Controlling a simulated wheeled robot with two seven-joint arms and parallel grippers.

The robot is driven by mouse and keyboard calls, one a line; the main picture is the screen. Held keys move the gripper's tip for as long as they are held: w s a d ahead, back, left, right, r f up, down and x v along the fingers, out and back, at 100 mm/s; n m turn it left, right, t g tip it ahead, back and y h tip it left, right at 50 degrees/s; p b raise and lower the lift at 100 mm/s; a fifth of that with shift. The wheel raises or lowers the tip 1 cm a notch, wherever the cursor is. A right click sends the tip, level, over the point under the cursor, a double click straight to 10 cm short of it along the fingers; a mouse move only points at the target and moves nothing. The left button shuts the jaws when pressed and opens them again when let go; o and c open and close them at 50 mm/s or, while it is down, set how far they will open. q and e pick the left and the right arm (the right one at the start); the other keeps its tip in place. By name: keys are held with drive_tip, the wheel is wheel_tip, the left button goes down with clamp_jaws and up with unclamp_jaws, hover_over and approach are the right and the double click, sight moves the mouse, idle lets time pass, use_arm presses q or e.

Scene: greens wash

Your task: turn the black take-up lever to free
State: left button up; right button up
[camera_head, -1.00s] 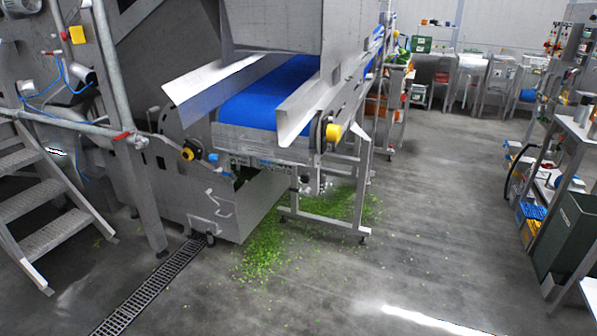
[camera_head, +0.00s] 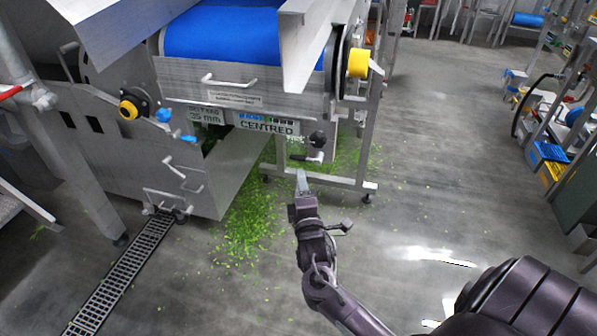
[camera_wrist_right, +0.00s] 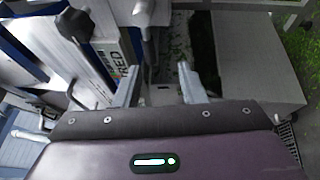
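Under the blue belt's end, a black ball knob (camera_head: 318,138) and a small handle (camera_head: 306,157) sit beside the "CENTRED" label (camera_head: 266,125). I cannot tell for sure which is the take-up lever. My left gripper is out of view.
The conveyor frame's legs and lower bar (camera_head: 330,181) stand close beyond my gripper. A yellow-capped roller end (camera_head: 358,63) juts out at the right. Green leaves (camera_head: 250,215) lie on the floor with a drain grate (camera_head: 122,275) at left. Open floor lies to the right.

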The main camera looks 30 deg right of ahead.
sight(298, 157)
drive_tip(key=shift+w+d+r+h, duration=0.15)
drive_tip(key=shift+w+d+r, duration=0.1)
drive_tip(key=shift+r, duration=0.25)
drive_tip(key=shift+w+d+r+h, duration=0.15)
drive_tip(key=shift+w+d+r, duration=0.1)
drive_tip(key=shift+r, duration=0.2)
drive_tip(key=x, duration=0.6)
drive_tip(key=shift+w+f, duration=0.15)
drive_tip(key=shift+w, duration=0.2)
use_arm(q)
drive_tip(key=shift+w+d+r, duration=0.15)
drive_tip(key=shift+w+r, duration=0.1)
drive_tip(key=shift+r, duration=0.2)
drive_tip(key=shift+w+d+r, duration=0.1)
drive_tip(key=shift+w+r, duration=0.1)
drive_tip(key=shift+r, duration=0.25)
use_arm(e)
clamp_jaws()
